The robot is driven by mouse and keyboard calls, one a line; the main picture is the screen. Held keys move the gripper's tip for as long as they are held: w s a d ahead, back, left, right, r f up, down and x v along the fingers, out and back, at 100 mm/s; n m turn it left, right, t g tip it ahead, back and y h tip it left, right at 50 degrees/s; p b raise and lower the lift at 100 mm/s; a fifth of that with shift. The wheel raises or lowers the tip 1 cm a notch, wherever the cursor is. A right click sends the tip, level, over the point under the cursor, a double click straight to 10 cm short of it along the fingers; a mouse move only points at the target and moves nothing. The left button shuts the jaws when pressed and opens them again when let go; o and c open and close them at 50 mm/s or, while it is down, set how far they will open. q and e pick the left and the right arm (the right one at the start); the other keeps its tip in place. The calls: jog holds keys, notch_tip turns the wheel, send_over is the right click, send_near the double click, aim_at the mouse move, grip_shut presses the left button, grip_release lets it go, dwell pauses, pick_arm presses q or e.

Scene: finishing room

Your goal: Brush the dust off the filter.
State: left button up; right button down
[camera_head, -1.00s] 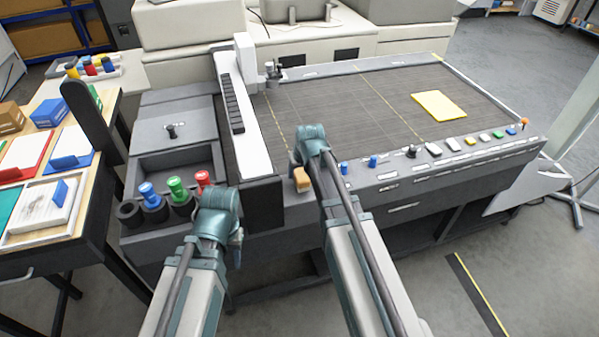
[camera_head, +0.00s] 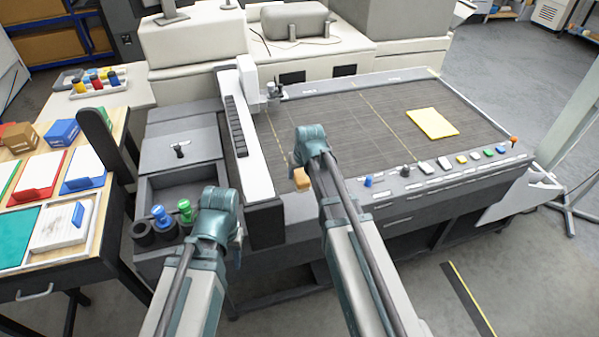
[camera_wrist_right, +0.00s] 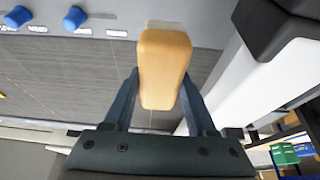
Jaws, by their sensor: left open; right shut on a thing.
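The filter (camera_head: 52,236) looks like a pale panel with grey smudges and a blue tab, lying in a wood-rimmed tray on the left bench. My right gripper (camera_head: 301,170) is shut on a tan wooden block, apparently the brush (camera_head: 302,181).
The grey cutting machine (camera_head: 330,115) fills the middle, with a yellow sheet (camera_head: 432,123) on its bed. Blue and green knobbed pegs (camera_head: 160,215) stand at its left front corner. The left bench (camera_head: 110,215) holds several trays and boxes. Open floor lies at the front right.

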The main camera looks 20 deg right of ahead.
jog(key=c, duration=0.8)
grip_release()
jog(key=shift+c, duration=0.2)
jog(key=c, duration=0.6)
jog(key=shift+o, duration=0.2)
notch_tip(320, 180, down, 7)
jog(key=b, duration=0.6)
jog(key=shift+r+b, duration=0.1)
jog(key=shift+b, duration=0.25)
jog(key=shift+d+r, duration=0.15)
jog(key=shift+s+d, duration=0.15)
jog(key=shift+d, duration=0.25)
jog(key=shift+s+d, duration=0.1)
